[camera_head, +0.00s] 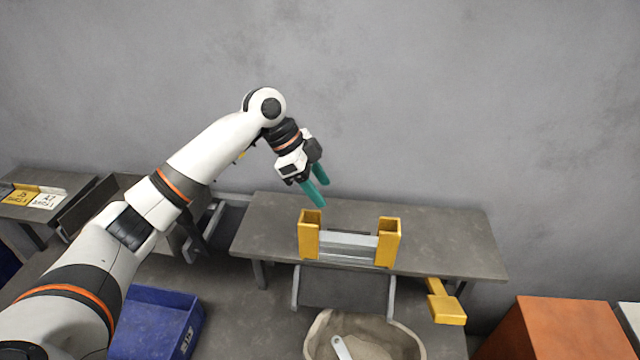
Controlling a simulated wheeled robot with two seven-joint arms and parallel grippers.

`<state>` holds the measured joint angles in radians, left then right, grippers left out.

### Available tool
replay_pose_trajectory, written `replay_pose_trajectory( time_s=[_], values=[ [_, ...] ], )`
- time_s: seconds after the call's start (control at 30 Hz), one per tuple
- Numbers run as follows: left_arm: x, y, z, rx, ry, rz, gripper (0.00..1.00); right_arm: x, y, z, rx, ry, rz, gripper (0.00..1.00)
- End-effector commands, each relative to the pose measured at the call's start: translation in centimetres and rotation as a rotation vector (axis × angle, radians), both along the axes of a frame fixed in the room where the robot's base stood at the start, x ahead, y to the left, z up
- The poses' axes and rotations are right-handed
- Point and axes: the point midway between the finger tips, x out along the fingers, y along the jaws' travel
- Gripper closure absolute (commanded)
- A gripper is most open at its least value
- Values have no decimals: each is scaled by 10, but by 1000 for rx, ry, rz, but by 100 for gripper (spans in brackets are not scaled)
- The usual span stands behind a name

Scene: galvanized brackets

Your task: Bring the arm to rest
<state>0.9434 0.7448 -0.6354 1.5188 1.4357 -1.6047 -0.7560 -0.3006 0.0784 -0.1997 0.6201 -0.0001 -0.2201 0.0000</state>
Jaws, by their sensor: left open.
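My left arm comes in from the left and reaches up over the bench. Its gripper (319,190) has teal fingers pointing down and to the right, a little apart, with nothing seen between them. The fingertips show above the left yellow post of a bracket holder, apart from it as far as I can tell. My right gripper is not in view.
A grey bench (455,238) stands against the wall, with a yellow-posted holder (309,237) at its front edge. A blue bin (158,320), a tan tub (318,335) and an orange box (565,328) stand in front. A side table (75,182) with signs is at left.

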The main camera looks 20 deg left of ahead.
Motion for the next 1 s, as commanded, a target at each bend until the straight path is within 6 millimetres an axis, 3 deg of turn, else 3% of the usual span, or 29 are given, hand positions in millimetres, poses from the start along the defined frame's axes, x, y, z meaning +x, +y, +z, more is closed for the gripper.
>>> replay_pose_trajectory(
  time_s=[0.23, 0.37, 0.5, 0.7, 0.83, 1.0],
  values=[
    [-2, -3, -5, 3, 5, 0, 46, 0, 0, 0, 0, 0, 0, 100],
    [-18, -23, -41, 26, 31, 7, 46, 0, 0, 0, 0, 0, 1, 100],
    [-57, -58, -104, 57, 61, 59, 46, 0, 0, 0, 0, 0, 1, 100],
    [-129, -95, -170, 60, 87, 241, 46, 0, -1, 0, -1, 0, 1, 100],
    [-179, -101, -194, 55, 104, 435, 46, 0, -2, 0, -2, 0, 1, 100],
    [-225, -88, -204, 70, 121, 666, 46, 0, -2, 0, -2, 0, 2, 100]
  ],
)
